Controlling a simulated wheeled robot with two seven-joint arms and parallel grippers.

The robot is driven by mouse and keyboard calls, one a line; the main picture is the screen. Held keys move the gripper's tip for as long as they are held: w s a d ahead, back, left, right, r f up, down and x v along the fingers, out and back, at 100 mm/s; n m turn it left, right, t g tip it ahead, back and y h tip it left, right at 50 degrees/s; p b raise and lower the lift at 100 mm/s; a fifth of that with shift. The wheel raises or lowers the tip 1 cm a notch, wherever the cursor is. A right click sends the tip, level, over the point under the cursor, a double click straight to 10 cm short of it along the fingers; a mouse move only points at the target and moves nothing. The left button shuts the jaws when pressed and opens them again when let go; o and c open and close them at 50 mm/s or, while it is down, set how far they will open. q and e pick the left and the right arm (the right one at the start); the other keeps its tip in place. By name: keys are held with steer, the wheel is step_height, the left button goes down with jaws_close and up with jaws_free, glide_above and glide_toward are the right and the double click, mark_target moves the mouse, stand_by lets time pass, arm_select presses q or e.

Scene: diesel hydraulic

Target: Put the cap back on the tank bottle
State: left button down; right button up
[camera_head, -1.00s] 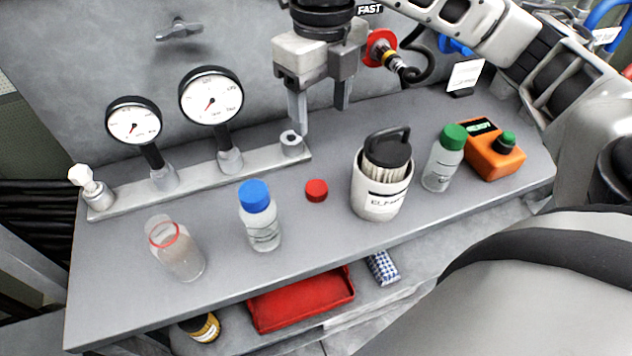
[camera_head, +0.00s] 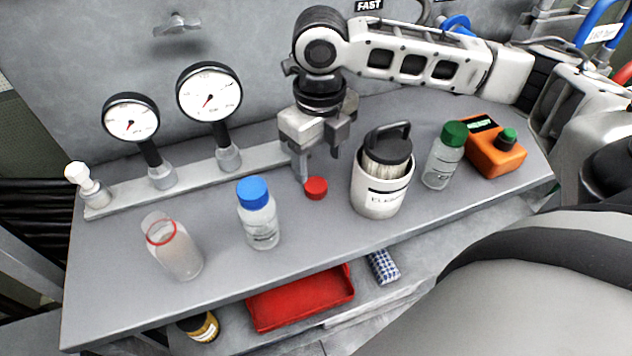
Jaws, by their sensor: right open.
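A red cap (camera_head: 316,188) lies on the grey bench top in the middle. An uncapped clear bottle with a red ring at its neck (camera_head: 176,250) stands at the front left of the bench. My right gripper (camera_head: 318,174) is open, pointing down, just behind and above the red cap. Its fingers seem apart from the cap, though the exact gap is hard to tell. My left gripper is not in view.
A blue-capped bottle (camera_head: 260,222) stands between the red-ringed bottle and the red cap. A white canister (camera_head: 376,196), a green-capped bottle (camera_head: 442,162) and an orange device (camera_head: 494,152) stand to the right. Two gauges (camera_head: 209,92) rise behind. A red tray (camera_head: 300,302) lies below.

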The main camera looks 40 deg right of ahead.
mark_target(316, 185)
steer(key=shift+s+a+f, duration=0.1)
steer(key=shift+a+f, duration=0.1)
steer(key=shift+f, duration=1.1)
steer(key=shift+s+a+f, duration=0.1)
steer(key=shift+a+f, duration=0.05)
steer(key=shift+f, duration=1.15)
steer(key=c, duration=1)
